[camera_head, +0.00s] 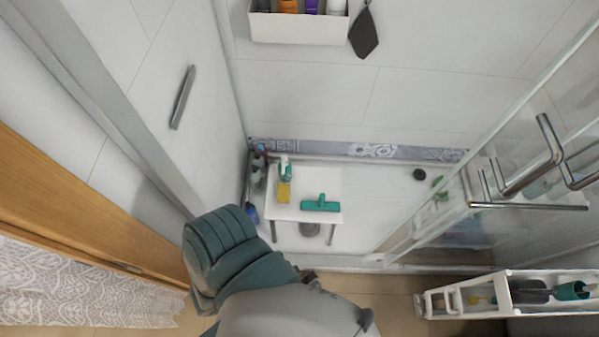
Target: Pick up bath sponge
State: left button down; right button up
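A small yellow block (284,193) that looks like a sponge sits at the left side of a white stool (335,180) in the shower. A bottle with a teal top (285,168) stands right behind it. A teal T-shaped tool (320,203) lies to its right on the stool. I cannot tell for sure which item is the bath sponge. Teal and grey parts of my own body fill the lower middle. No gripper fingers show in the view.
Bottles (257,172) stand left of the stool. A glass panel with metal handles (520,170) bounds the shower on the right. A white cart (465,297) with several items is at the lower right. A white wall basket (300,28) holds bottles. Shower floor right of the stool is mostly clear.

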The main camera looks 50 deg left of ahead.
aim_at(283, 197)
jog(key=u, duration=0.8)
jog(key=i+l, duration=0.05)
